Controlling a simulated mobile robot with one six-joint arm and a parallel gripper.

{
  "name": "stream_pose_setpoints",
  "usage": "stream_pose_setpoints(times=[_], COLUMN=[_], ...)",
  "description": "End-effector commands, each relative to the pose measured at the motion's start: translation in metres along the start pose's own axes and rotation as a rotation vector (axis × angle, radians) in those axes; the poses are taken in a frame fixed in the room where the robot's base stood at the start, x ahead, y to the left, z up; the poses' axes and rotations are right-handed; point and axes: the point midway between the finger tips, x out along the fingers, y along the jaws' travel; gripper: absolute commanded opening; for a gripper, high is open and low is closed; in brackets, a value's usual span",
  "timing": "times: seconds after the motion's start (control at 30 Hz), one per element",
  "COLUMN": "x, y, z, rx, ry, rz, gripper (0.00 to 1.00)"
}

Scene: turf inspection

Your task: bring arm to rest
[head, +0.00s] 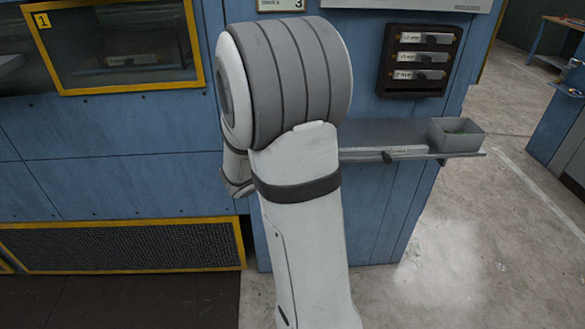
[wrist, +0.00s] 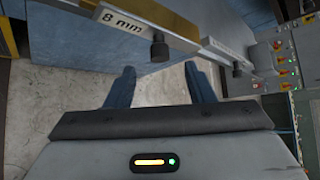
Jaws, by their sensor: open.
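My arm, white with a grey banded joint, stands in the middle of the head view and hides what is behind it. My gripper cannot be made out there. In the wrist view my gripper (wrist: 160,86) shows two dark blue fingers, spread apart with nothing between them. Beyond the fingertips are a bar labelled "8 mm" (wrist: 136,26) with a dark knob and a second labelled bar (wrist: 225,52) with a knob. The fingers appear apart from both. Pale floor shows between and beside the fingers.
A grey shelf (head: 364,136) with a small grey bin (head: 456,134) juts from the blue cabinet, right of my arm. Above it hangs a dark rack (head: 419,61) with three labelled slots. A yellow-framed window (head: 121,42) is at left. Open floor (head: 480,225) lies at right.

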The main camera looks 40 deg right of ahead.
Motion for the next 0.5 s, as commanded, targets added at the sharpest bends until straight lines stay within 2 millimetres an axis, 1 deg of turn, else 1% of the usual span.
stream_pose_setpoints(times=[0.03,0.1,0.2,0.3,0.5], x=[-0.010,-0.020,-0.031,-0.036,-0.038], y=[0.000,0.000,0.000,0.000,-0.001], z=[0.001,0.001,0.001,0.000,-0.001], rx=[0.000,-0.001,0.000,0.000,0.017], ry=[-0.004,-0.004,-0.003,0.000,0.005], rz=[0.001,0.000,0.001,0.000,0.000], gripper=[0.48,0.48,0.48,0.48,0.48])
